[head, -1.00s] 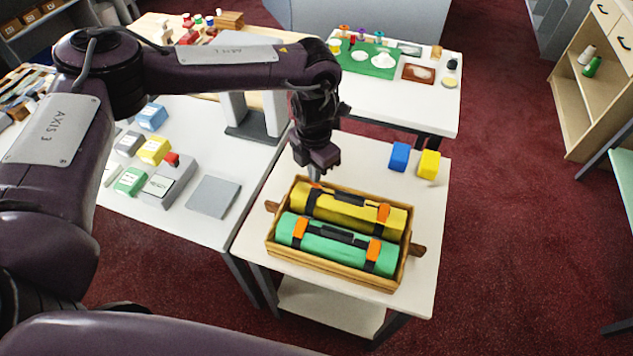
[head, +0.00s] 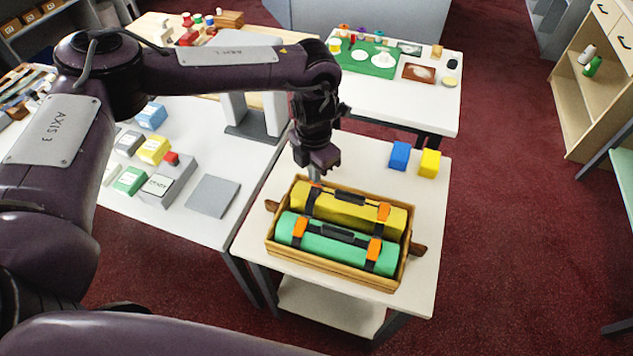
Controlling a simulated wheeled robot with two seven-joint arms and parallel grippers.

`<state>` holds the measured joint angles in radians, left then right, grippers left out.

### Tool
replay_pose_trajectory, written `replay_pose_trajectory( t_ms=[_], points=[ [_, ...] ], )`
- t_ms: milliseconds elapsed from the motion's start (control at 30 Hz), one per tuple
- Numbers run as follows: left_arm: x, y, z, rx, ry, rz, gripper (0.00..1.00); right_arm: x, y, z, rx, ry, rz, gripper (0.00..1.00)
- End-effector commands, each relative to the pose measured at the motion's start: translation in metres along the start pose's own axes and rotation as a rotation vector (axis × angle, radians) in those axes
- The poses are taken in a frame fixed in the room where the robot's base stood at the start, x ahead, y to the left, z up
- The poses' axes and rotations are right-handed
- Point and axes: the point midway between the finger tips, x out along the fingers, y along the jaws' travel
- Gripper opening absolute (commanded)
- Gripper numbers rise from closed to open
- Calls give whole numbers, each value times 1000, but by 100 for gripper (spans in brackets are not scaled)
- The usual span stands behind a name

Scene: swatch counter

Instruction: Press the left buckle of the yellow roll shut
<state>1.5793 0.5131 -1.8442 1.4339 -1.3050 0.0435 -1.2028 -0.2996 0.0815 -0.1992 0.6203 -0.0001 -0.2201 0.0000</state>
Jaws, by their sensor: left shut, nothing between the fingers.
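The yellow roll (head: 345,212) lies in a wooden crate (head: 335,273) on the white table, behind the green roll (head: 333,247). Its right strap has an orange buckle (head: 384,211). A sliver of orange shows at its left strap (head: 312,200), right under my left gripper (head: 315,175). That gripper is shut and empty, pointing down, its tips at the left buckle's top end. The fingers partly hide the left buckle; I cannot tell whether they touch it or whether it is closed. My right gripper is not in view.
A blue block (head: 399,155) and a yellow block (head: 429,163) stand behind the crate on the right. A grey pad (head: 213,196) and several small boxes lie on the left table. The table right of the crate is clear.

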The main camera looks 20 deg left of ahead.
Motion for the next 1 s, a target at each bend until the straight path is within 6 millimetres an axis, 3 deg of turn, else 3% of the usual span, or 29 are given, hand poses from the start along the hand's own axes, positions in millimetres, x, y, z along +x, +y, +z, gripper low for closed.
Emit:
replay_pose_trajectory(
  t_ms=[233, 1000],
  points=[
    [12, 0, 0, -1, 1, 0, 0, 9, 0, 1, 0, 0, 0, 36],
    [25, -2, -2, 0, 0, -1, 0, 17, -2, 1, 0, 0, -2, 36]
  ],
)
